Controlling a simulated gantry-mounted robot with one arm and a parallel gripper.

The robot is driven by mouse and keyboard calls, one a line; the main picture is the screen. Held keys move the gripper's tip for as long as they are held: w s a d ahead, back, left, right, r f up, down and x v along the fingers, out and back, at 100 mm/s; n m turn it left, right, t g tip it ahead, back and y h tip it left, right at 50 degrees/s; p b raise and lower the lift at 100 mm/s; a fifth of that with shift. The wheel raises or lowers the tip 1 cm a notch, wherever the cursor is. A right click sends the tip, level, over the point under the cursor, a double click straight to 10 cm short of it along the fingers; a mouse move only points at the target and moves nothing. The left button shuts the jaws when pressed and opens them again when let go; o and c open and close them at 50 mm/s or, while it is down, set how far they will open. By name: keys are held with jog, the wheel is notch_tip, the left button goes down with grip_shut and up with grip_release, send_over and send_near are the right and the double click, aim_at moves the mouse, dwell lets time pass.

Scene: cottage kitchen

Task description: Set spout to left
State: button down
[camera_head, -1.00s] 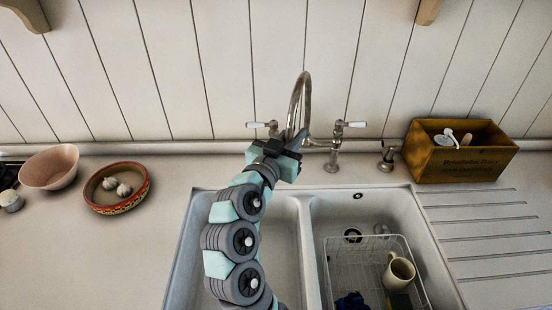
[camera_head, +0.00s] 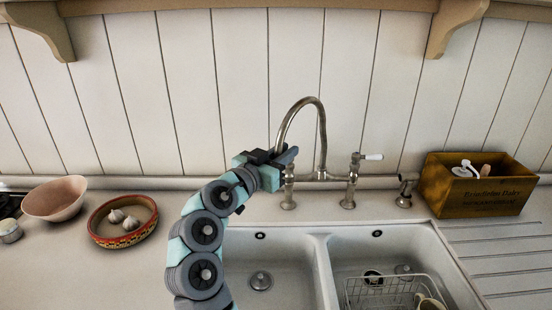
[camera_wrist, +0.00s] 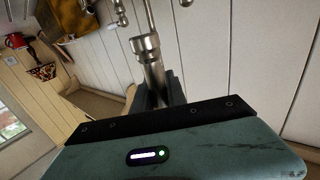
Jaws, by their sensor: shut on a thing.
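The tall metal spout (camera_head: 310,99) rises from the tap behind the sink and arches over to the left, with its end low above the left tap post. My gripper (camera_head: 283,155) is shut on the spout near its end. In the wrist view the spout's metal end (camera_wrist: 148,51) runs down between the dark fingers of my gripper (camera_wrist: 158,92). The fingers hide the very tip. The right tap handle (camera_head: 371,157) has a white lever; the left handle is hidden behind my gripper.
A double white sink (camera_head: 323,262) lies below, with a wire rack (camera_head: 385,292) in its right basin. A wooden box (camera_head: 477,192) stands at the right. A patterned bowl (camera_head: 103,238) with garlic and a pink bowl (camera_head: 55,199) stand at the left. The panelled wall is close behind the tap.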

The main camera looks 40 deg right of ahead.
dwell(0.3)
jog(key=c, duration=1.3)
grip_release()
jog(key=shift+c, duration=0.2)
jog(key=s+a+p, duration=0.1)
jog(key=s+a, duration=0.1)
jog(key=a, duration=0.8)
jog(key=shift+a+p, duration=0.3)
